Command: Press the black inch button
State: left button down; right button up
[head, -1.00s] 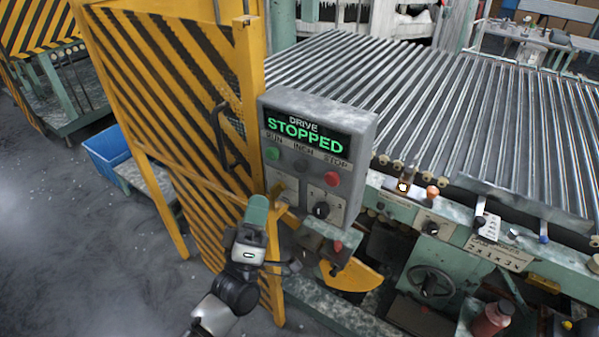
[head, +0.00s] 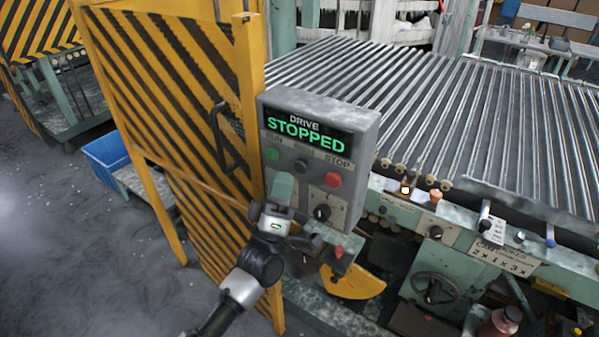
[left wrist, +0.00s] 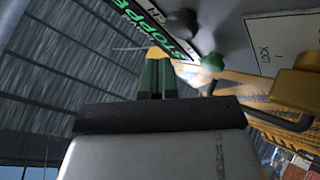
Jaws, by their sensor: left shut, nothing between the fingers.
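The grey control box (head: 366,140) has a display reading "DRIVE STOPPED" in green. Below it are a green button (head: 271,155), the black inch button (head: 301,165) in the middle and a red stop button (head: 333,180). My left gripper (head: 284,178) is shut and empty, in front of the box just below and left of the black button. In the left wrist view, my shut fingers (left wrist: 156,62) have yellow tips pointing toward the panel. The black button (left wrist: 181,22) is up and right of the tips, the green button (left wrist: 212,62) to their right. No contact with a button is visible.
A yellow and black striped gate (head: 185,70) stands left of the box. A selector knob (head: 321,212) sits low on the panel, with a small red button (head: 339,251) below. The roller conveyor (head: 450,110) lies behind. A blue bin (head: 107,152) stands at left.

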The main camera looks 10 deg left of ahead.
pick_arm(q)
jog(key=shift+w+d, duration=0.2)
jog(key=shift+w, duration=0.35)
dwell(0.5)
dwell(1.2)
jog(key=shift+w+d+b, duration=0.15)
jog(key=shift+w+b, duration=0.2)
jog(key=shift+w, duration=0.05)
jog(key=shift+w+d+b, duration=0.15)
jog(key=shift+w+b, duration=0.2)
jog(key=shift+w, duration=0.05)
dwell(0.6)
jog(key=shift+s, duration=0.15)
jog(key=shift+s+a+p, duration=0.3)
jog(key=shift+s+p, duration=0.05)
jog(key=shift+s, duration=0.35)
